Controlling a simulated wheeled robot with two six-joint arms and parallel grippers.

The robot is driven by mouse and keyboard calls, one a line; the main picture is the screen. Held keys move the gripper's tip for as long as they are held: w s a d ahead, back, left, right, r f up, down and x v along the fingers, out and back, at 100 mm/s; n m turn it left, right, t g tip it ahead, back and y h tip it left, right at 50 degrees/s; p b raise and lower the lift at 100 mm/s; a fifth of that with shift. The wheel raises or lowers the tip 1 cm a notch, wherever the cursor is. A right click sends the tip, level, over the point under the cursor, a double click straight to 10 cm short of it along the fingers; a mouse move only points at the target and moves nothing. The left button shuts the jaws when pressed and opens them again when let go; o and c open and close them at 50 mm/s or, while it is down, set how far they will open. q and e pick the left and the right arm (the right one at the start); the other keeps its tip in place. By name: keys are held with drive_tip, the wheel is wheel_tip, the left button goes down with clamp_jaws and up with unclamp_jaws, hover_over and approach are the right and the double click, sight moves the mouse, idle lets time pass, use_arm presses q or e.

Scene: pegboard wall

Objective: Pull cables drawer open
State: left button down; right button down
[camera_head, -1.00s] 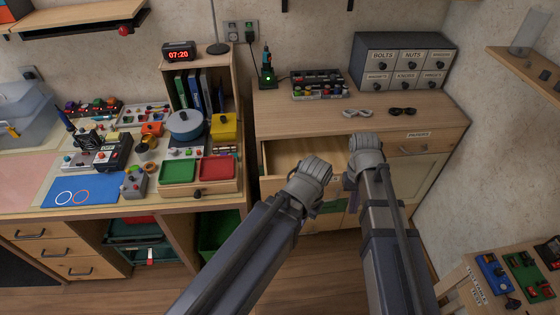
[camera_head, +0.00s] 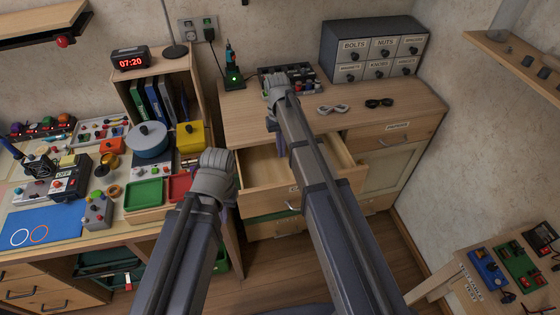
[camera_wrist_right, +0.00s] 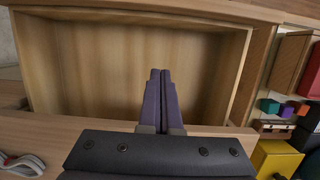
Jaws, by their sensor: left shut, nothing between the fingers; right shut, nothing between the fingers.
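A wooden drawer (camera_head: 258,174) under the desk stands pulled open. Its inside is bare in the right wrist view (camera_wrist_right: 90,75). Its front carries a grey handle (camera_head: 292,207) and a label, partly hidden by my right arm and not readable. My right gripper (camera_wrist_right: 160,75) is shut and empty, its purple fingers over the open drawer; in the head view its wrist is above the desk's front edge. My left gripper (camera_head: 217,170) is left of the drawer, close to the red tray, away from the handle; its fingers are hidden behind the wrist.
A second drawer labelled PAPERS (camera_head: 395,138) is shut on the right. A cluttered workbench with a green tray (camera_head: 143,194) is on the left.

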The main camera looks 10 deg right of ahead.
drive_tip(key=b+x, duration=0.9)
drive_tip(key=x, duration=0.1)
drive_tip(key=shift+d+f+b, duration=0.1)
drive_tip(key=shift+f+b, duration=0.15)
drive_tip(key=shift+b, duration=0.1)
drive_tip(key=s, duration=0.2)
drive_tip(key=s+r, duration=0.1)
drive_tip(key=s, duration=0.1)
drive_tip(key=shift+p, duration=0.4)
drive_tip(key=s, duration=0.7)
drive_tip(key=shift+s+d, duration=0.15)
drive_tip(key=shift+s, duration=0.25)
drive_tip(key=shift+w, duration=0.3)
